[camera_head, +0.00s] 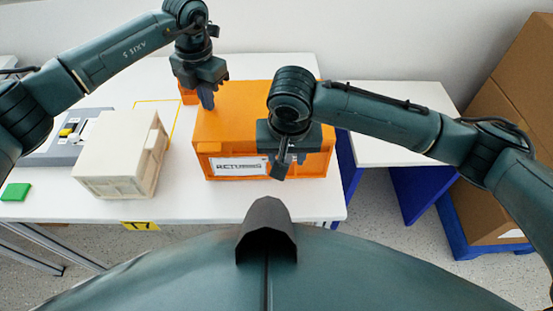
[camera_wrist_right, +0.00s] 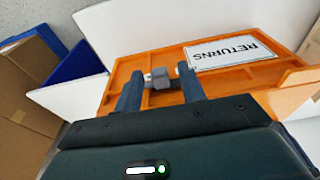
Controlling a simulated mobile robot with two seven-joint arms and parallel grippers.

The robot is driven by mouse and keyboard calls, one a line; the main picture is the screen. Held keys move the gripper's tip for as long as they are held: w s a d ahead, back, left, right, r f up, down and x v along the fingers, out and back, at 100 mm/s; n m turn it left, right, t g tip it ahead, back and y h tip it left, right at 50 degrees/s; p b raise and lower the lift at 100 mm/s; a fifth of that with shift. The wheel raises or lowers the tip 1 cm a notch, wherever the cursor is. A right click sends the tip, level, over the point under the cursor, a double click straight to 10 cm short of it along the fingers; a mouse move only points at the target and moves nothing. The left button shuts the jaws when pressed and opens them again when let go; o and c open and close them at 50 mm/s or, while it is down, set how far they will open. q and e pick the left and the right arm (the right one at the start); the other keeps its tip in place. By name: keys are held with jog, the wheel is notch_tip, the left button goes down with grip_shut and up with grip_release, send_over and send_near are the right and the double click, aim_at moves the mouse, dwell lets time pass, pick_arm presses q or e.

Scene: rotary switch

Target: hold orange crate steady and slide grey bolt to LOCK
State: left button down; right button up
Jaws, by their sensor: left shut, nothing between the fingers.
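The orange crate (camera_head: 235,112) stands on the white table, its front face bearing a white RETURNS label (camera_head: 238,166). My left gripper (camera_head: 207,98) is shut and empty at the crate's back left part; whether it touches the crate I cannot tell. My right gripper (camera_head: 288,165) is at the crate's front face, right of the label. In the right wrist view its fingers (camera_wrist_right: 160,84) are open, on either side of the grey bolt (camera_wrist_right: 158,77), with gaps showing beside it. In the head view the bolt is not clearly visible. No LOCK marking is readable.
A cream crate (camera_head: 112,150) stands left of the orange one. Behind it is a grey device (camera_head: 68,150) with a yellow part; a green block (camera_head: 15,192) lies at far left. Cardboard boxes (camera_head: 495,140) stand on a blue pallet at right. A second white table (camera_head: 395,150) adjoins.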

pick_arm(q)
jog(key=shift+s+f, duration=0.15)
jog(key=shift+f, duration=0.2)
pick_arm(e)
jog(key=shift+s+r, duration=0.2)
jog(key=shift+r, duration=0.85)
jog(key=shift+s+r, duration=0.15)
jog(key=shift+r, duration=0.85)
pick_arm(q)
jog(key=shift+r+p, duration=0.6)
jog(key=shift+r, duration=0.3)
jog(key=shift+r+p, duration=1.25)
jog(key=shift+r, duration=1.1)
pick_arm(e)
notch_tip(320, 180, up, 4)
jog(key=shift+f, duration=0.25)
